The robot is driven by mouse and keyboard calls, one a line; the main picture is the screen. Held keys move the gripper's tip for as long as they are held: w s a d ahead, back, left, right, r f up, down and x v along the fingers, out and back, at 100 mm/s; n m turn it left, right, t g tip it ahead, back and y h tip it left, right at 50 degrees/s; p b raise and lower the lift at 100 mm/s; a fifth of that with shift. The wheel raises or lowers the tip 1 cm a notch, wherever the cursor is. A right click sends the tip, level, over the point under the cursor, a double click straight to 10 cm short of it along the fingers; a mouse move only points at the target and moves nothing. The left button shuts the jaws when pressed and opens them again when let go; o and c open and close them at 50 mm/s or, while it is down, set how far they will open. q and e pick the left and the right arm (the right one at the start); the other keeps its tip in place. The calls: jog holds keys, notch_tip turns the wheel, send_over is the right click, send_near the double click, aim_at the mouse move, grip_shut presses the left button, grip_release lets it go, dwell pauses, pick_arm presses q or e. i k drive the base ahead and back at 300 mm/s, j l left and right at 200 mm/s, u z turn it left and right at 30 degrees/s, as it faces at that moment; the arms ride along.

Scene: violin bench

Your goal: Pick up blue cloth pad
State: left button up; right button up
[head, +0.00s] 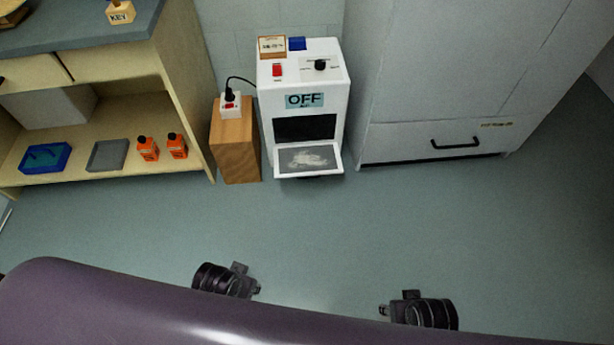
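A small blue pad (297,43), which looks like the cloth pad, lies on top of the white machine (338,60), at the back beside a wooden-framed label. My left gripper (245,281) is low in the head view, left of centre, far in front of the machine. My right gripper (395,306) is low and right of centre. Both are well apart from the pad. Their fingers are mostly hidden, so their opening cannot be made out.
A wooden block (236,145) with a plugged-in socket stands left of the machine. A shelf unit (100,118) holds a blue tray (45,158), a grey tray (108,155) and orange bottles (148,149). A grey cabinet (435,140) stands right. Open floor (310,230) lies in front.

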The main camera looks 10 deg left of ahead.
aim_at(297, 43)
jog(key=i+j+z, duration=0.35)
jog(key=j+z, duration=0.35)
jog(key=i+j, duration=0.05)
